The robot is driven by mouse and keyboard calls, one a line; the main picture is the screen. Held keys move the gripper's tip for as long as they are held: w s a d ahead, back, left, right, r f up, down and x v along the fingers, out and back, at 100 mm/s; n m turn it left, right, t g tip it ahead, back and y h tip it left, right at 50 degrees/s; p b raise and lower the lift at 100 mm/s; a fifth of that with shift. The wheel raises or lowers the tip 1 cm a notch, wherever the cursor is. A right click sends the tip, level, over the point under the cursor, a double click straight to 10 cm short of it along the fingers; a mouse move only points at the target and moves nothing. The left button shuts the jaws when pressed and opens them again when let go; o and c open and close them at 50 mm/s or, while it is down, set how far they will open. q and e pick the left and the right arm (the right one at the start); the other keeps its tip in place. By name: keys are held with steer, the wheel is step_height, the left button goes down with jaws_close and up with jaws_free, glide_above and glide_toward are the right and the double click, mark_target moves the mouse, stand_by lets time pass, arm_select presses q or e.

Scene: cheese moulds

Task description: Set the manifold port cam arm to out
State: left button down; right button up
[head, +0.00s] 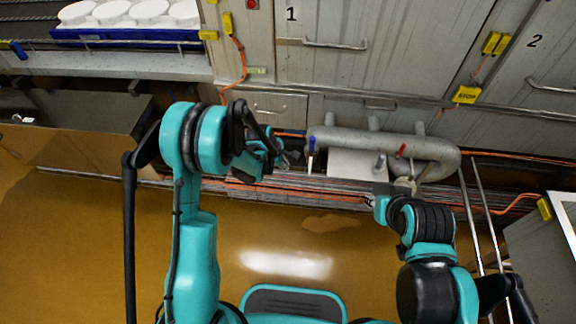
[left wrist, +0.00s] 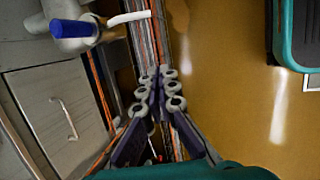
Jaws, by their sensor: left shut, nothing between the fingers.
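The grey pipe manifold (head: 345,140) runs along the foot of the cabinets. A blue-handled lever (head: 311,147) hangs at its left end, and a red lever (head: 400,151) sits near its right end. I cannot tell from the labels which is the port cam arm. My left gripper (head: 284,160) is left of the blue lever, apart from it. In the left wrist view, its fingers (left wrist: 160,88) are together and empty; the blue handle (left wrist: 70,28) shows at upper left. My right gripper (head: 371,201) is below the manifold; its fingers are too small to read.
A white box (head: 355,164) sits under the manifold. Orange cables and thin pipes run along the cabinet base. Steel rails (head: 472,215) stand at the right. A blue tray (head: 120,36) with white moulds is at upper left. The brown floor (head: 330,240) is clear.

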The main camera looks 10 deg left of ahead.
arm_select(q)
steer(key=shift+s+r, duration=0.25)
steer(key=shift+r, duration=0.25)
steer(key=shift+r, duration=0.1)
